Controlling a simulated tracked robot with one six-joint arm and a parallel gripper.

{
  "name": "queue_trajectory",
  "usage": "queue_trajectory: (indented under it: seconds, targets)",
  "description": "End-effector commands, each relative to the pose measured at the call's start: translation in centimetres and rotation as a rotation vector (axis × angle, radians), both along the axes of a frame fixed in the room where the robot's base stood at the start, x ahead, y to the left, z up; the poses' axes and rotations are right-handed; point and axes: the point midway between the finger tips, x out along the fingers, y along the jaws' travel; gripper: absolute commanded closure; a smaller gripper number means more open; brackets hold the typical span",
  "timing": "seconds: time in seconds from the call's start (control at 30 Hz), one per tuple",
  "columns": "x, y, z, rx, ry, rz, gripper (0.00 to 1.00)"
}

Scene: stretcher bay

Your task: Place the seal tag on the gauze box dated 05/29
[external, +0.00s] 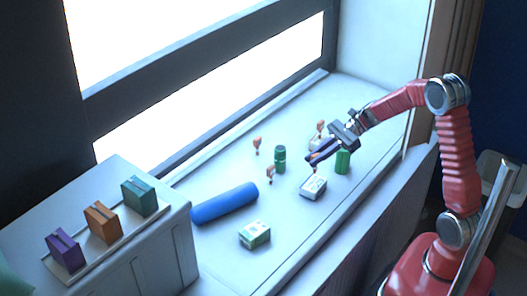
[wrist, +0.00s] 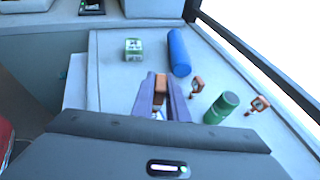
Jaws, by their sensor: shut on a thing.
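My gripper (external: 312,161) is shut on an orange seal tag, which shows between the two fingertips in the wrist view (wrist: 160,83). It is held above the sill. A white gauze box (external: 313,188) with dark print lies just below and in front of the gripper; the fingers mostly hide it in the wrist view. A white and green gauze box (external: 255,235) stands nearer the front and also shows in the wrist view (wrist: 133,49). Another pale box (external: 317,143) is partly hidden behind the gripper. The dates are too small to read.
A blue roll (external: 225,203) lies left of the boxes. Other orange tags (external: 257,144) stand about. Purple, orange and teal boxes (external: 103,223) sit on the cabinet at left. The sill's front has free room.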

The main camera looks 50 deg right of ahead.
Motion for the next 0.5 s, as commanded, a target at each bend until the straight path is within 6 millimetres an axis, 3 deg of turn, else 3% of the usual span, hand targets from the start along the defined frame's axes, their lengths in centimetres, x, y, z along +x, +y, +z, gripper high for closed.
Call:
queue_trajectory:
  seconds: [0.5]
  targets:
    - [0.0, 0.0, -1.6, 0.000, 0.001, 0.000, 1.00]
